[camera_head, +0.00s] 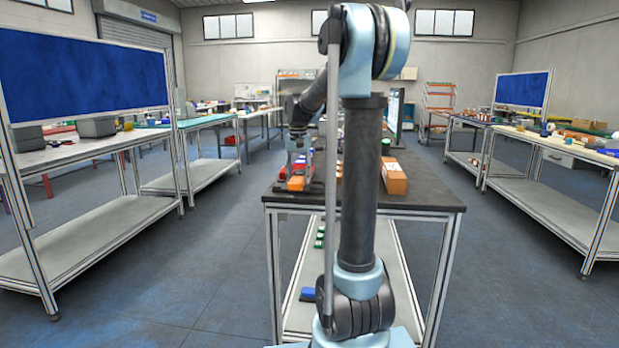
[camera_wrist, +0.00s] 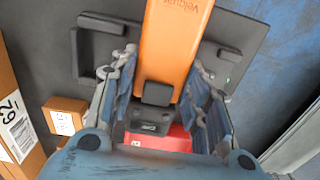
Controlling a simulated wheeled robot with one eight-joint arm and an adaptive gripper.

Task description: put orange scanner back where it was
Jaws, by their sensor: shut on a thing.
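The orange scanner (camera_wrist: 175,45) lies between the fingers of my gripper (camera_wrist: 163,75) in the wrist view, and the fingers are shut on it. Its orange top runs to the upper edge of that view, with a black part toward my palm. Beneath it is a dark stand or plate (camera_wrist: 238,40) with a raised black bracket (camera_wrist: 98,42) on the left. I cannot tell whether the scanner touches the stand. In the head view the scanner (camera_head: 296,184) is low at the table's left edge, under my gripper (camera_head: 298,165).
A red item (camera_wrist: 160,142) shows under my palm. A small orange box (camera_wrist: 66,113) and a larger labelled box (camera_wrist: 18,125) are at left in the wrist view. In the head view, an orange box (camera_head: 395,180) stands at right on the dark tabletop (camera_head: 420,200). My arm hides the table's middle.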

